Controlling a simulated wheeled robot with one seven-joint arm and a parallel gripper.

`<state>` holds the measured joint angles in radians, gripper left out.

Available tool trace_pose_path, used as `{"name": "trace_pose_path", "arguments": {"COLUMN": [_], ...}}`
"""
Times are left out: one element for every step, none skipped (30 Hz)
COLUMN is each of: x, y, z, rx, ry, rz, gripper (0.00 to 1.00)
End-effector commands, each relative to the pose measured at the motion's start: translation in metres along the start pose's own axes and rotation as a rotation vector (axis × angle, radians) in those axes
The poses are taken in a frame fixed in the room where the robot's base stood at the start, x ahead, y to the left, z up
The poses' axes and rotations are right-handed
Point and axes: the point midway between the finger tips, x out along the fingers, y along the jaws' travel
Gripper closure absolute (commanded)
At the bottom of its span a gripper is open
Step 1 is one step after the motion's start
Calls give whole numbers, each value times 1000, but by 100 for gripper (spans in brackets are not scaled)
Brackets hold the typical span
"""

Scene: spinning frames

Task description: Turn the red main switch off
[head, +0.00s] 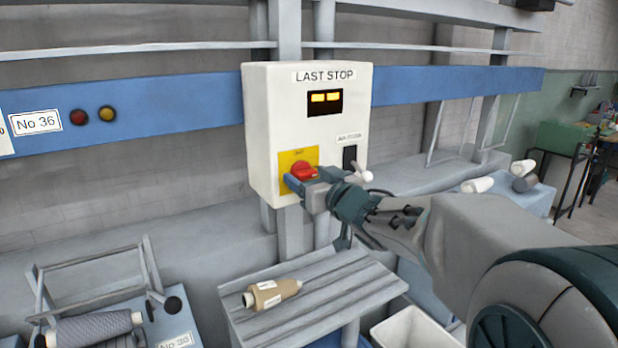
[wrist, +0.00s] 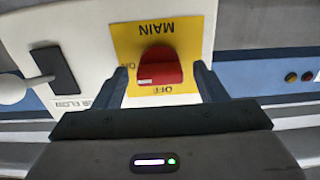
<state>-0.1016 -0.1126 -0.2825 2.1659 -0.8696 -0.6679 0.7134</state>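The red main switch (head: 304,170) is a rotary knob on a yellow plate (head: 284,160) on the front of the white control box (head: 260,110). In the wrist view the red knob (wrist: 160,66) sits between my gripper's two fingers (wrist: 158,82), with a visible gap on each side. The fingers are apart and hold nothing. The plate reads MAIN upside down there, with ON at the left and OFF below the knob. A pale mark shows on the knob's lower left edge. In the head view my gripper (head: 303,186) is at the knob and hides its lower part.
A black slot with a white lever (head: 362,175) is just right of the knob on the box. A slatted table (head: 320,290) with a tan bobbin (head: 272,293) stands below. A blue rail (head: 180,108) with red and yellow buttons runs behind.

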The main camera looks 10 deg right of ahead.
Motion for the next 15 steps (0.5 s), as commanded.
{"name": "trace_pose_path", "arguments": {"x": [0,0,0,0,0,0,0,0,0,0,0,0,0,0,0], "y": [0,0,0,0,0,0,0,0,0,0,0,0,0,0,0], "z": [0,0,0,0,0,0,0,0,0,0,0,1,1,1,2], "rx": [0,0,0,0,0,0,0,0,-1,-3,-5,-10,-15,-21,-32], "ry": [0,0,0,0,0,0,0,0,0,0,0,0,-1,-1,-1], "rz": [0,0,0,0,0,0,0,0,0,0,0,0,0,0,0], "gripper": [46,54,65,74,79,79,79,79,79,79,79,79,79,79,79]}}
